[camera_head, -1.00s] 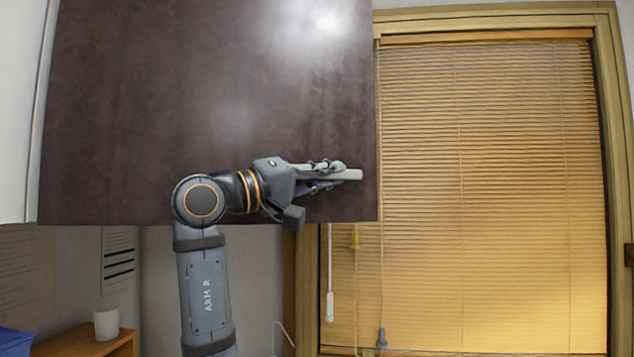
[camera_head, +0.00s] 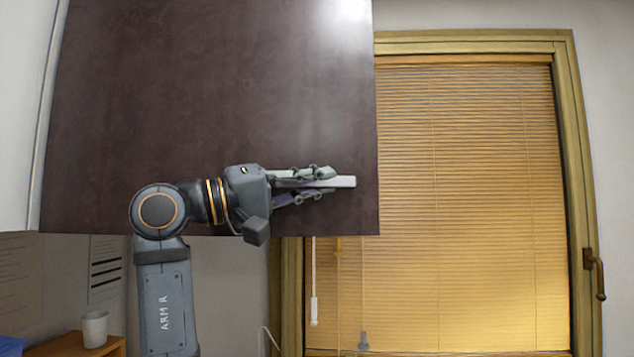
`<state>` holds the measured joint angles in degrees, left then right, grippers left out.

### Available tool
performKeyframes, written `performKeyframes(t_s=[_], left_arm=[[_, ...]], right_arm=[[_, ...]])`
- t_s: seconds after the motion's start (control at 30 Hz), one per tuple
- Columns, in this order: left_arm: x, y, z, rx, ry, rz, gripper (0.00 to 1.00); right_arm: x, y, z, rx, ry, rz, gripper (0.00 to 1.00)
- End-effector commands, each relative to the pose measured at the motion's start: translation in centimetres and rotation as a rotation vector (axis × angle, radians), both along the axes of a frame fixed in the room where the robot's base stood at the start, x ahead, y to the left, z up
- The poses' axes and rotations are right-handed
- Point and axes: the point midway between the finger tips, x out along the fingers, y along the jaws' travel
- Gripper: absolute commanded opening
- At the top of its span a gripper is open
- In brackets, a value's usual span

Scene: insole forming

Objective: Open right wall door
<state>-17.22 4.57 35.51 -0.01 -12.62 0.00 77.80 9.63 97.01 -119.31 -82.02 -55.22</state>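The right wall door (camera_head: 210,90) is a large dark brown panel across the upper left and middle of the head view. Its lower edge and right edge are visible; its top is out of frame. A pale bar handle (camera_head: 344,182) lies level near its lower right corner. My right gripper (camera_head: 318,184) reaches in from the left, its fingers above and below the bar, and appears shut on it. The contact is partly hidden by the fingers. My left gripper is out of view. The inside behind the door is hidden.
A window with yellow blinds (camera_head: 470,200) and a wooden frame stands behind on the right. A white cup (camera_head: 95,328) stands on a wooden shelf (camera_head: 75,347) at lower left, near a blue object (camera_head: 11,346).

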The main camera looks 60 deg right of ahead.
Motion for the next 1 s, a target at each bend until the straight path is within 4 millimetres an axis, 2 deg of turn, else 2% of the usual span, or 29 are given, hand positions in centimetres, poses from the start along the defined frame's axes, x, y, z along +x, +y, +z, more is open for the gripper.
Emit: performKeyframes(t_s=[0.07, 0.43, 0.57, 0.8, 1.0], left_arm=[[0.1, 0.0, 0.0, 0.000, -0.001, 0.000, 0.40], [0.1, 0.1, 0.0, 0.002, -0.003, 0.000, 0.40], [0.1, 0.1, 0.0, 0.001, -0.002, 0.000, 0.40], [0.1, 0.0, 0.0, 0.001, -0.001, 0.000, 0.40], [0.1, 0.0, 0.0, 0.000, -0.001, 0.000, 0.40]], right_arm=[[0.0, 0.0, 0.0, 0.000, 0.000, -0.001, 0.21], [0.4, 0.5, -0.2, 0.002, 0.002, 0.001, 0.21], [2.0, 2.4, -0.7, 0.003, 0.003, 0.006, 0.21], [5.6, 6.8, -1.9, 0.002, 0.004, 0.005, 0.21], [7.1, 8.9, -2.5, 0.000, 0.002, 0.001, 0.21]])
